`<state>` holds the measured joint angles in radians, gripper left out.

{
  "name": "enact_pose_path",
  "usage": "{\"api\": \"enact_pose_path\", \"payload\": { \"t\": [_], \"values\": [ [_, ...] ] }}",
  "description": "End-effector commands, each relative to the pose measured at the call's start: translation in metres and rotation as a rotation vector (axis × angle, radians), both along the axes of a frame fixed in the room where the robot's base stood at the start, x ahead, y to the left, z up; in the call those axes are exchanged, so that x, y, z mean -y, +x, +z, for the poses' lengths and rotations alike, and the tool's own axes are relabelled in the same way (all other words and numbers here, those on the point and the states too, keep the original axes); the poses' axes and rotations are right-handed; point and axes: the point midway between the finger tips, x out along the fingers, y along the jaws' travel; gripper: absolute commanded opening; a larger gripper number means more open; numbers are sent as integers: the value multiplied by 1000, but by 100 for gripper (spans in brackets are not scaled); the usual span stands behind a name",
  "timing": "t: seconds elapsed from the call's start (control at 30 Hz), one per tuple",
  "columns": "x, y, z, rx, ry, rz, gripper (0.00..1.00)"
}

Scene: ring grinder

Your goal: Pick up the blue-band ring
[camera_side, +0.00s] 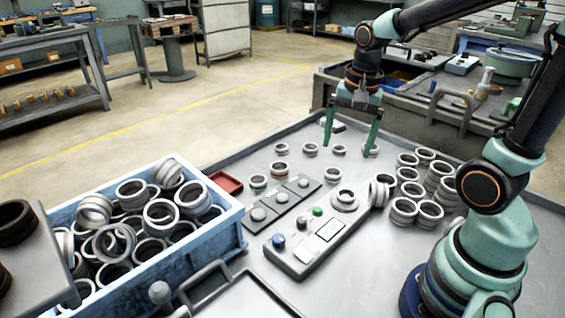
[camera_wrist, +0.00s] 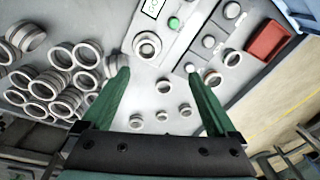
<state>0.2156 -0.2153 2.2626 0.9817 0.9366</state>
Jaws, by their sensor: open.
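My gripper (camera_side: 350,146) is open and empty, its two green fingers pointing down over the back of the grey table. It also shows open in the wrist view (camera_wrist: 158,77), with a small loose ring (camera_wrist: 163,87) appearing between the fingertips. More small rings stand apart nearby, such as one at the back left (camera_side: 281,149) and one in the middle (camera_side: 310,149). A ring with a reddish-brown band (camera_side: 279,168) and one with a greenish tint (camera_side: 258,181) lie nearer the red tray. I cannot tell which ring has the blue band; the bands are too small.
A control box (camera_side: 300,262) with buttons and a round fixture (camera_side: 345,205) stands mid-table. Clustered grey rings (camera_side: 403,211) lie at right. A blue crate (camera_side: 228,232) full of rings stands at left, beside a red tray (camera_side: 225,181). A dark panel (camera_side: 282,203) lies between.

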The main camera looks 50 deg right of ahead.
Motion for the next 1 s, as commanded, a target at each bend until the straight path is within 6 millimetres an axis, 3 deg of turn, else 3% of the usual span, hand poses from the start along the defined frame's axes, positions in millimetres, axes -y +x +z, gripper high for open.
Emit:
{"api": "enact_pose_path", "payload": {
  "t": [0.1,0.3,0.63,1.0],
  "values": [
    [13,0,-15,-67,29,-206,94],
    [21,0,-28,-107,43,-352,94],
    [21,-1,-78,-112,44,-355,94],
    [22,-4,-111,-111,44,-354,94]
  ]
}}
